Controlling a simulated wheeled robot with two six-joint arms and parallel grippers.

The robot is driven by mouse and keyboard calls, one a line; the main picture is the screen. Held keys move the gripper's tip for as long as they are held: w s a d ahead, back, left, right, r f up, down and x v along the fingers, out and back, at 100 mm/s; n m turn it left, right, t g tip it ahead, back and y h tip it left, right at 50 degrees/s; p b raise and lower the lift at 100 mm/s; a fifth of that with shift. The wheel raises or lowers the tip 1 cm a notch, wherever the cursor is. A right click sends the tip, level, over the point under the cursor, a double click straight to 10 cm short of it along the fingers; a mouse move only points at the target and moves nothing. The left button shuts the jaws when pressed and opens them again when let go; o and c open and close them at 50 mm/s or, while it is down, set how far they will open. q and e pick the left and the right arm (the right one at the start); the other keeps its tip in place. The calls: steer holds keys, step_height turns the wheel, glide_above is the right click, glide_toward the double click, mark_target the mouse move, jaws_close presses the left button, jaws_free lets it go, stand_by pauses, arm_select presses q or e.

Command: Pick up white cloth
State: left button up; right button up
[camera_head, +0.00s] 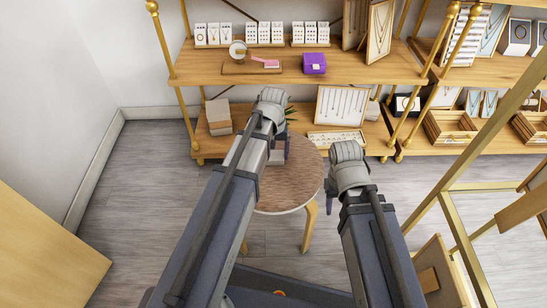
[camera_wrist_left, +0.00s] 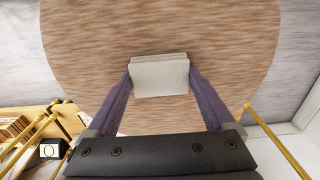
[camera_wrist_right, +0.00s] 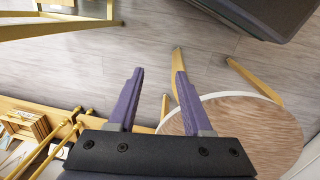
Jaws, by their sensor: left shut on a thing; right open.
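The white cloth (camera_wrist_left: 159,75) is a small folded pale pad in the left wrist view, above the round wooden stool top (camera_wrist_left: 210,40). My left gripper (camera_wrist_left: 159,78) is shut on the cloth, with one purple finger at each side of it. I cannot tell whether the cloth still touches the stool. In the head view my left gripper (camera_head: 278,150) is over the stool (camera_head: 290,180), and the arm mostly hides the cloth. My right gripper (camera_wrist_right: 156,72) is open and empty beside the stool, over the floor.
Wooden shelves (camera_head: 350,70) with jewellery stands line the back wall. A purple box (camera_head: 314,63) and a brush on a wooden board (camera_head: 240,67) sit on the upper shelf. A brass-framed stand (camera_head: 455,215) is close on the right. The grey floor (camera_head: 150,180) at left is clear.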

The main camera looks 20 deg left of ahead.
mark_target(273, 155)
arm_select(q)
steer(key=c, duration=0.3)
steer(key=shift+r, duration=0.15)
step_height(273, 155, up, 10)
steer(key=p, duration=1)
steer(key=o, duration=0.7)
steer(key=c, duration=0.6)
steer(key=shift+o, duration=0.2)
steer(key=shift+a, duration=0.1)
